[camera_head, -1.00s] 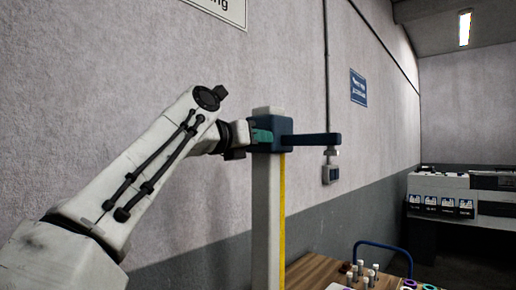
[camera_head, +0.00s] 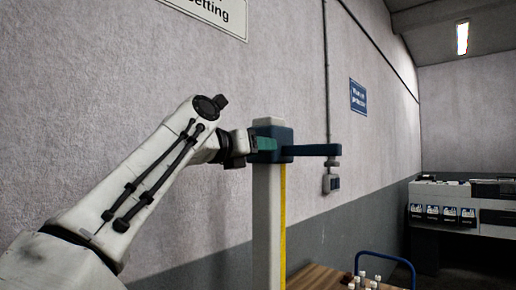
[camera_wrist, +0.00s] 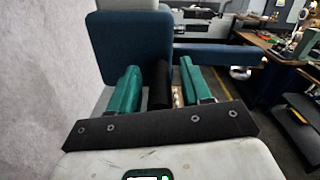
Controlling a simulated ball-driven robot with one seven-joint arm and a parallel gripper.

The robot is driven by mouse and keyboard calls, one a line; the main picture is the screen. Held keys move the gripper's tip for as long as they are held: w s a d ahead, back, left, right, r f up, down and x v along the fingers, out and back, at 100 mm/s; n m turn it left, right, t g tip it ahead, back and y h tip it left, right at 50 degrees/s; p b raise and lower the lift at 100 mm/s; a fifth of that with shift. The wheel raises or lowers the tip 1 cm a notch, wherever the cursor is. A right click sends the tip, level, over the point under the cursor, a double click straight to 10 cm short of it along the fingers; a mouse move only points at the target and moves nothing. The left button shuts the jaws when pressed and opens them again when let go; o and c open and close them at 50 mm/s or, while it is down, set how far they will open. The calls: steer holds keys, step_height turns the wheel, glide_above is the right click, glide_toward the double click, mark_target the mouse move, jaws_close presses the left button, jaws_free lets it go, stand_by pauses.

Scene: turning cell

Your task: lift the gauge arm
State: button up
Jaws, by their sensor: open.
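The gauge arm is a dark blue block (camera_head: 283,137) near the top of a pale upright post (camera_head: 267,215), with a bar (camera_head: 318,150) reaching out to the right. In the wrist view the blue block (camera_wrist: 130,45) is straight ahead and the bar (camera_wrist: 220,53) runs right. My gripper (camera_head: 265,143) is at the block's left side. Its teal fingers (camera_wrist: 158,72) are open, one on each side of a black cylindrical grip (camera_wrist: 158,88). Gaps show between the grip and the fingers. The grip is hidden in the head view.
A yellow scale strip (camera_head: 283,225) runs down the post. The wall (camera_head: 210,90) is close on the left. A wooden table (camera_head: 325,277) with small parts is low in front, beside a blue rail (camera_head: 390,257). A bench (camera_head: 460,215) stands at the back right.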

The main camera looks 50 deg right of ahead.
steer(key=a+b, duration=0.2)
steer(key=a, duration=0.8)
steer(key=shift+s+a, duration=0.2)
steer(key=shift+a, duration=0.15)
